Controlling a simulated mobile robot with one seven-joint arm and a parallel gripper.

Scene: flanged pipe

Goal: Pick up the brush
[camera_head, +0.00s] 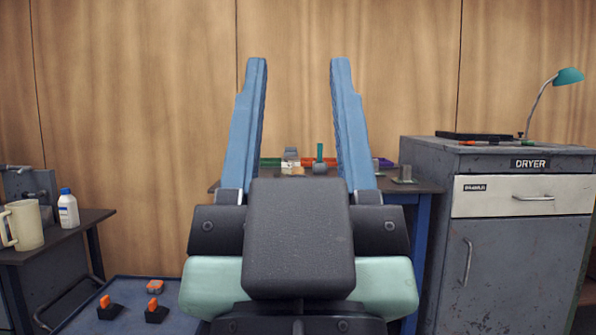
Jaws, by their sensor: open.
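I cannot make out a brush for certain. A small upright thing with a teal handle and a grey rounded base (320,160) stands on the back bench, seen between my fingers; it is too small to tell whether it is the brush. My gripper (298,70) fills the middle of the view, its two blue fingers pointing up and wide apart, with nothing between them. Its dark body hides most of the bench below.
A clear jar (290,158) and coloured bins (270,162) are on the back bench (415,187). Right is a grey dryer cabinet (510,235) with a teal lamp (569,76). Left, a table holds a beige mug (22,225) and white bottle (68,210); orange-topped pieces (155,311) lie on a blue surface.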

